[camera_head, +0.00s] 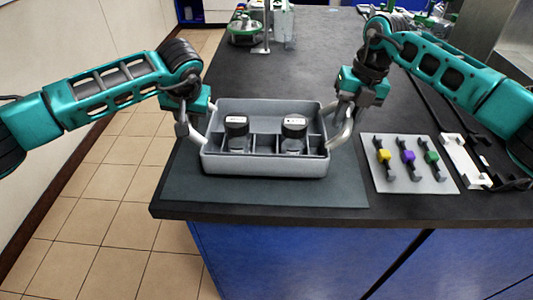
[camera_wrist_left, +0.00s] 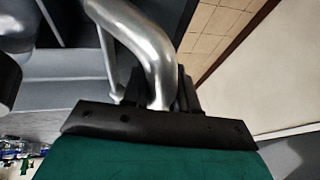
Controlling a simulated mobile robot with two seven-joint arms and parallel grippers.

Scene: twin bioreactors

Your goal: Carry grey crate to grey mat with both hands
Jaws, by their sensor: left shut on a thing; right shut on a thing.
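The grey crate (camera_head: 264,163) is in the middle of the head view, over the grey mat (camera_head: 185,187) near the counter's front edge. It looks level; I cannot tell whether it touches the mat. My left gripper (camera_head: 190,133) is shut on the crate's left handle, a curved silver bar that also shows in the left wrist view (camera_wrist_left: 143,45). My right gripper (camera_head: 345,108) is shut on the right handle (camera_head: 342,130). The left fingertips are partly hidden in the left wrist view.
A light board (camera_head: 415,180) with yellow, purple and green clamp-like pieces lies right of the mat. A white rack (camera_head: 463,160) lies beyond it. Green and clear equipment (camera_head: 245,30) stands at the back. The counter's left and front edges are close to the mat.

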